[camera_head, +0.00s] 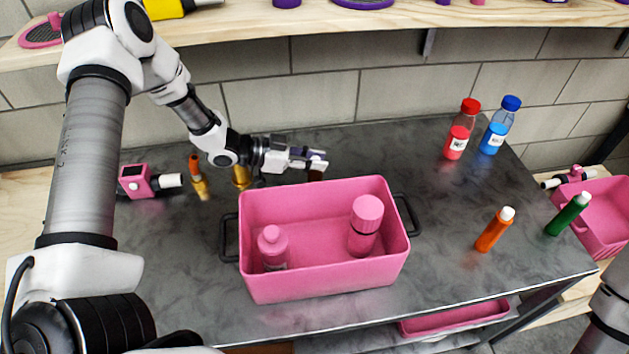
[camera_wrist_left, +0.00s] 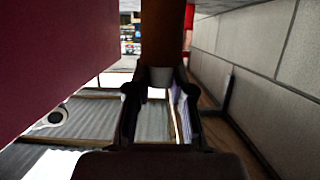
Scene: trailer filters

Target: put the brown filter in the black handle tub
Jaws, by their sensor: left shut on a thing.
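The black handle tub (camera_head: 325,194) is a pink box with a black handle at each end, on the grey worktop. It holds a pink bottle (camera_head: 272,248) and a pink cylinder with a rounded cap (camera_head: 365,226). My left gripper (camera_head: 316,162) is behind the tub's back rim. In the left wrist view it (camera_wrist_left: 160,90) is shut on the brown filter (camera_wrist_left: 163,35), which has a pale end between the fingers. In the head view only a small dark brown part of the filter (camera_head: 316,175) shows; the tub hides the rest. My right gripper is out of view.
A pink device (camera_head: 136,181) and an orange-and-yellow tube (camera_head: 199,178) stand left of the tub. Red (camera_head: 460,130) and blue (camera_head: 499,128) bottles stand back right. Orange (camera_head: 494,230) and green (camera_head: 568,214) tubes stand front right. The worktop between is clear. A shelf (camera_head: 350,22) overhangs the back.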

